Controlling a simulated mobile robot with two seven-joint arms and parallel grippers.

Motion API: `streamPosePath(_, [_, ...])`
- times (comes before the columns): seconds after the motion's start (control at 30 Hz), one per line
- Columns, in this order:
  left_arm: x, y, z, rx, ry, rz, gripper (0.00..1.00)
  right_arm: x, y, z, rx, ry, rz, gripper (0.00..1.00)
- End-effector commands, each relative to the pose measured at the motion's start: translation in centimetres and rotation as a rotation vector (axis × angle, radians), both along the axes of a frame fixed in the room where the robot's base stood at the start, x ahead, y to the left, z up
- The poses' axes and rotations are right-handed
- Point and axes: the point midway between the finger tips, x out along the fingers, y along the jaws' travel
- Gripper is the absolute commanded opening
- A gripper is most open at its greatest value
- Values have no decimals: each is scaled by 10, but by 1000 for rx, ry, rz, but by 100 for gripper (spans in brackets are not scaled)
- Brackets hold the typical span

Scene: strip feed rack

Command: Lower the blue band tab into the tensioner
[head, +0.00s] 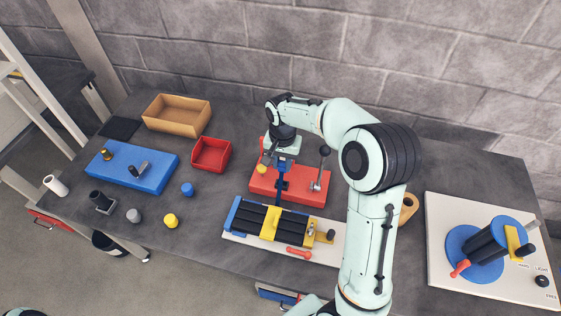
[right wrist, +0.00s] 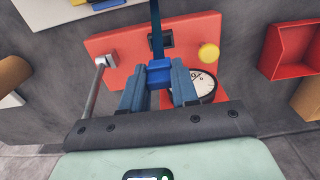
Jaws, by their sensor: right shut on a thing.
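My right gripper (head: 284,158) is above the red tensioner (head: 262,182). In the right wrist view its two fingers (right wrist: 159,78) are shut on the blue band tab (right wrist: 160,70). The dark blue band (right wrist: 156,28) runs from the tab toward the strip rack (head: 256,222); it also shows in the head view (head: 280,194). The tensioner's red plate (right wrist: 125,45) has a dark slot (right wrist: 167,39) beside the band. The tab looks apart from the slot; its exact height is unclear. My left gripper is not in view.
The tensioner carries a lever (head: 321,169), a yellow knob (right wrist: 208,52) and a dial gauge (right wrist: 203,84). A red bin (head: 197,165), a tan bin (head: 160,128) and a blue block (head: 120,178) stand left. A white board (head: 437,240) with a blue reel lies right.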

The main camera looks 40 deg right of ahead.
Motion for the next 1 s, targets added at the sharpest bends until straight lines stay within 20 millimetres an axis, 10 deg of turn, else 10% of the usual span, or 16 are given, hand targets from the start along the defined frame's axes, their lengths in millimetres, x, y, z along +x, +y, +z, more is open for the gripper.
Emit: streamPosePath(1.0, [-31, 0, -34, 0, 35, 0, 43, 0, 0, -58, 0, 0, 1, 0])
